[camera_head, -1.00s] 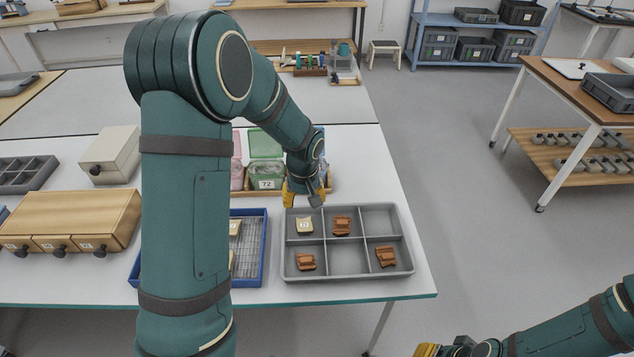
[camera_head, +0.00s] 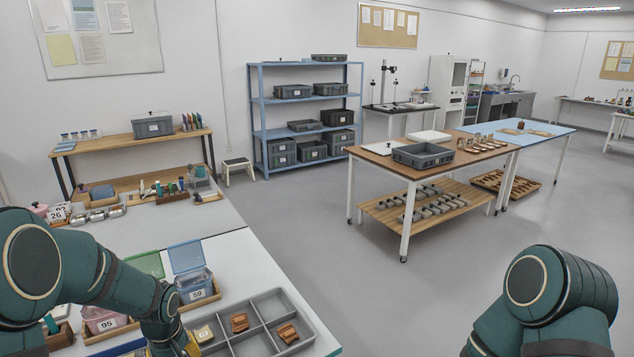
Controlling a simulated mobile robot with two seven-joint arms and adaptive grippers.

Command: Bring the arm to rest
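My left arm comes in from the left. Its gripper (camera_head: 174,348) is at the bottom edge, beside the left side of a grey compartment tray (camera_head: 268,308). Yellow finger parts show, but the tips are cut off or hidden, so I cannot tell whether it is open. In the tray, a pale labelled sherd (camera_head: 203,333) lies in the left far compartment, close to the gripper. Brown sherds lie in the middle far compartment (camera_head: 240,323) and toward the right (camera_head: 288,333). My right arm (camera_head: 550,300) stands at the lower right; its gripper is out of view.
A wooden table (camera_head: 400,165) with a grey crate (camera_head: 423,155) stands ahead. Open grey floor (camera_head: 300,215) lies between.

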